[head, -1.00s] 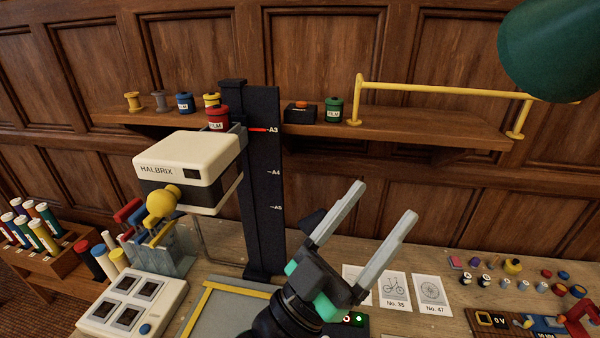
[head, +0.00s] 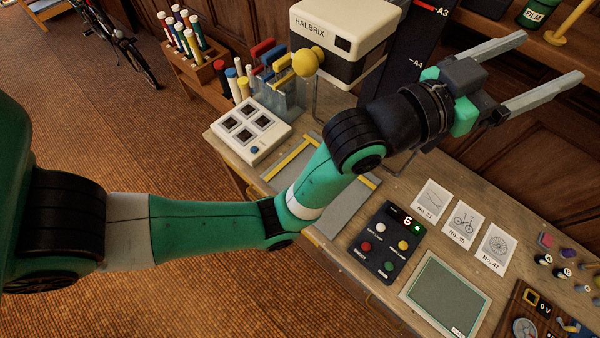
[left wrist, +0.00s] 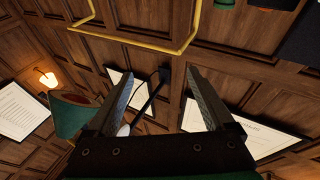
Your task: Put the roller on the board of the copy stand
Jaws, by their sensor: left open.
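The copy stand has a cream and black camera head marked HALBRIX (head: 345,38) on a black column (head: 408,55). Its grey board (head: 346,207), edged with yellow strips, lies on the bench and is partly hidden by my left arm. I cannot clearly make out a roller; tools with red, blue and yellow handles stand in a clear rack (head: 290,97) left of the stand. My left gripper (head: 553,58) is open and empty, raised above the bench to the right of the column. My right gripper is out of view.
A white box with dark windows (head: 249,133) stands left of the board. A black button panel (head: 385,243), a grey-green pad (head: 446,292) and picture cards (head: 463,226) lie to its right. A shelf and a yellow rail (left wrist: 150,46) are near the gripper.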

